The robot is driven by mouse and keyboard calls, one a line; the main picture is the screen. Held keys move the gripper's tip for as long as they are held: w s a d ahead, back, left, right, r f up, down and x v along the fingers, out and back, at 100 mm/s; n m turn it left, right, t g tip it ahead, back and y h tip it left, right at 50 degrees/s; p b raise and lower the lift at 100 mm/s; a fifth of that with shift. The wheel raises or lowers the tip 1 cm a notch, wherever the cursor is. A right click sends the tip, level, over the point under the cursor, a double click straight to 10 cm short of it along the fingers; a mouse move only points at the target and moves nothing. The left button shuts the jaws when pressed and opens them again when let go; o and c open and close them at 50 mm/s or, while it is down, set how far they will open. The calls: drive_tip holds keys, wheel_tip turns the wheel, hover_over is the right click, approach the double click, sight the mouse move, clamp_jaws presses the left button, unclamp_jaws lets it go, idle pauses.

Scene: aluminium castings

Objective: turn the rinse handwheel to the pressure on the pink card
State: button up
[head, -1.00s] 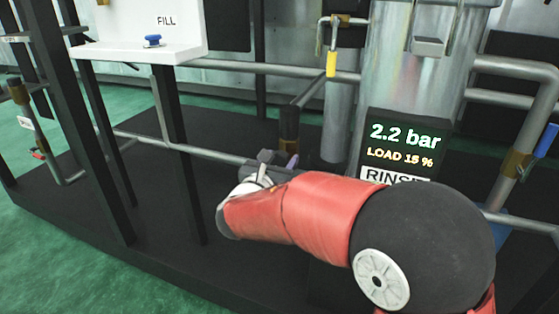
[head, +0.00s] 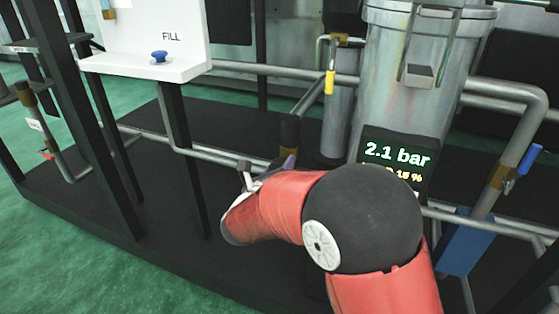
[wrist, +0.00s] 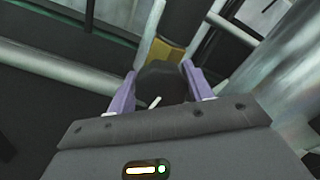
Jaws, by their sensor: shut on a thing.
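The rinse display (head: 396,160) in the head view reads 2.1 bar, with a load line of 15 % partly covered by my arm. In the wrist view a dark, rounded knob with a white mark, taken to be the rinse handwheel (wrist: 163,85), sits between the purple fingers of my gripper (wrist: 158,72). The gripper is shut on it. In the head view my red and black arm hides the handwheel, and only a bit of a purple finger of my gripper (head: 288,163) shows. The pink card is not in view.
A steel tank (head: 405,75) stands behind the display. Pipes run on both sides, with a yellow-handled valve (head: 330,80) and a blue-handled valve (head: 527,160). A white FILL panel with a blue knob (head: 159,56) is at the left. Dark frame posts stand at the left.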

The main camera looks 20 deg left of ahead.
drive_tip(key=shift+n, duration=0.4)
drive_tip(key=o, duration=1)
drive_tip(key=s, duration=0.7)
drive_tip(key=shift+s+a, duration=0.35)
drive_tip(key=shift+s, duration=0.05)
